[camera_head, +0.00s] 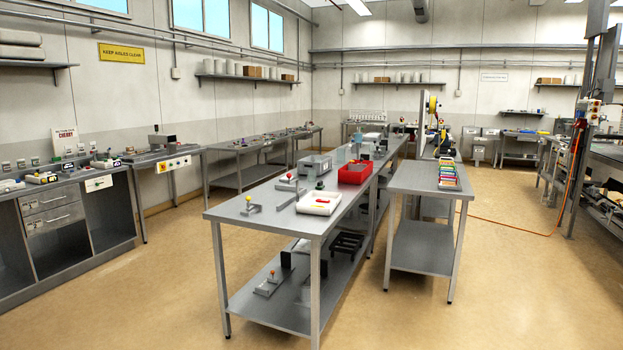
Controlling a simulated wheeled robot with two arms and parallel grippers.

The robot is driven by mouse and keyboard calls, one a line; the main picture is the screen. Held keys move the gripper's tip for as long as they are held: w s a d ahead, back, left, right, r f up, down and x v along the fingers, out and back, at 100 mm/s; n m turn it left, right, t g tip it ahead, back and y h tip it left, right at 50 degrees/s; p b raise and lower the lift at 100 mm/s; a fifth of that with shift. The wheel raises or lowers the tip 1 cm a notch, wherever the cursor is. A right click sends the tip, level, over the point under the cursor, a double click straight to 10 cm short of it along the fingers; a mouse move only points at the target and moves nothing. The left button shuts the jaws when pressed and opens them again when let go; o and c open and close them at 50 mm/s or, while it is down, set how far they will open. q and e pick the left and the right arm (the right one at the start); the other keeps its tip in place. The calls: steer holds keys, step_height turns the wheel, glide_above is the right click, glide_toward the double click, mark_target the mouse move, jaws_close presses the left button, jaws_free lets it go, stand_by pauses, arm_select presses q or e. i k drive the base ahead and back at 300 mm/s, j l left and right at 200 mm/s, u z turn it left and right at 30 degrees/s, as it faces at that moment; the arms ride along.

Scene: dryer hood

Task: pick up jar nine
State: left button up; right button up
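I cannot make out a jar marked nine. Neither of my grippers is in view.
An orange cable (505,226) crosses the right floor. Open floor (165,270) lies between the left bench and middle table.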

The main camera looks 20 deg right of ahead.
mark_target(312, 174)
steer(key=i, duration=1.1)
steer(key=i+u, duration=0.15)
steer(key=i, duration=0.35)
steer(key=i+u, duration=0.15)
steer(key=i, duration=0.35)
steer(key=i+l+u, duration=0.15)
steer(key=i, duration=0.35)
steer(key=i+l+u, duration=0.2)
steer(key=i, duration=0.35)
steer(key=i+l+u, duration=0.15)
steer(key=i, duration=0.3)
steer(key=i+j+u, duration=0.1)
steer(key=i, duration=1.3)
steer(key=i+l+z, duration=0.2)
steer(key=i+z, duration=0.25)
steer(key=i, duration=0.25)
steer(key=i+z, duration=0.5)
steer(key=i, duration=0.25)
steer(key=i+j+z, duration=0.45)
steer(key=i, duration=0.25)
steer(key=l, duration=0.1)
